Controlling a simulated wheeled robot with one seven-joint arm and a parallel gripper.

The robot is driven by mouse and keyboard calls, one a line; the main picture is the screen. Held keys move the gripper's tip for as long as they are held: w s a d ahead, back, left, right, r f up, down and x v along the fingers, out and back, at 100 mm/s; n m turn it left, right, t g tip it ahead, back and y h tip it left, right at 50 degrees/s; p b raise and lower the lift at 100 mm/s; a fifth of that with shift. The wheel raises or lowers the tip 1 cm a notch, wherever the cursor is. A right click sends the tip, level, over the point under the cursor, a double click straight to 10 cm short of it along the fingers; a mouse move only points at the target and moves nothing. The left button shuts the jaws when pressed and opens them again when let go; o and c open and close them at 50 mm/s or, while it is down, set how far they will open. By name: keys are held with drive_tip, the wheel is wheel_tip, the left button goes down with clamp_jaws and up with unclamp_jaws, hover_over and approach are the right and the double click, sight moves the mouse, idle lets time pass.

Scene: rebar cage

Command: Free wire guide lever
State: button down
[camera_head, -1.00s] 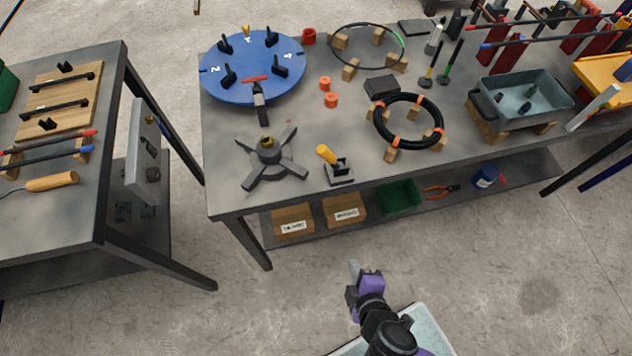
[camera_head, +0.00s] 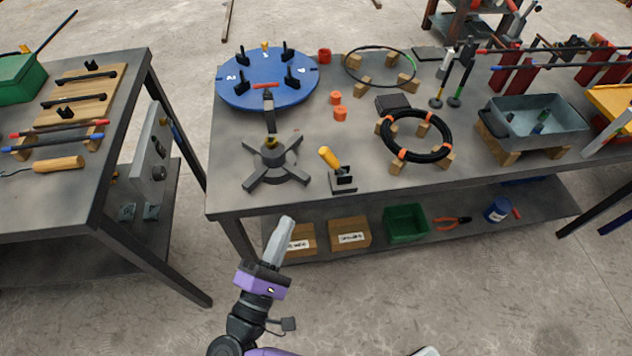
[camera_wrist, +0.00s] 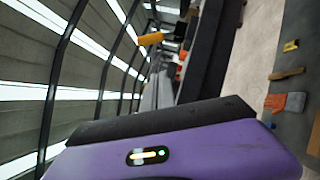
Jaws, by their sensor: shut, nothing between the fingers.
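The wire guide lever (camera_head: 329,158) has a yellow handle tilted up to the left. It rises from a small black base (camera_head: 343,181) at the front edge of the middle bench. Its yellow handle also shows in the wrist view (camera_wrist: 150,39), beyond the fingertips. My gripper (camera_head: 286,224) is shut and empty, with its grey fingers pointing up in the head view. It is in front of the bench, below and left of the lever, and apart from it. Whether anything blocks the lever is too small to tell.
A dark four-armed hub (camera_head: 271,160) stands left of the lever, with a blue turntable (camera_head: 245,94) behind it. A black cable coil (camera_head: 415,155) rests on wooden blocks to the right. The bench top (camera_head: 310,196) is clear between hub and lever. A lower shelf holds boxes and a green bin (camera_head: 405,221).

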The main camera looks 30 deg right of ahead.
sight(334, 163)
drive_tip(key=shift+a+r, duration=0.35)
drive_tip(key=shift+r, duration=0.05)
drive_tip(key=p+x, duration=0.1)
drive_tip(key=x, duration=0.4)
drive_tip(key=p+x, duration=0.1)
drive_tip(key=x, duration=0.4)
drive_tip(key=shift+s+d+r+p, duration=0.1)
drive_tip(key=shift+r+p, duration=0.15)
drive_tip(key=shift+p, duration=0.05)
drive_tip(key=shift+s+d+r+p, duration=0.1)
drive_tip(key=shift+d+r+p, duration=0.2)
drive_tip(key=shift+d, duration=0.25)
drive_tip(key=shift+s+d+r+p, duration=0.1)
drive_tip(key=shift+d+r+p, duration=0.2)
drive_tip(key=shift+d, duration=0.25)
drive_tip(key=shift+d+r, duration=0.2)
drive_tip(key=shift+d, duration=0.45)
drive_tip(key=shift+r+p, duration=0.1)
drive_tip(key=shift+p, duration=0.2)
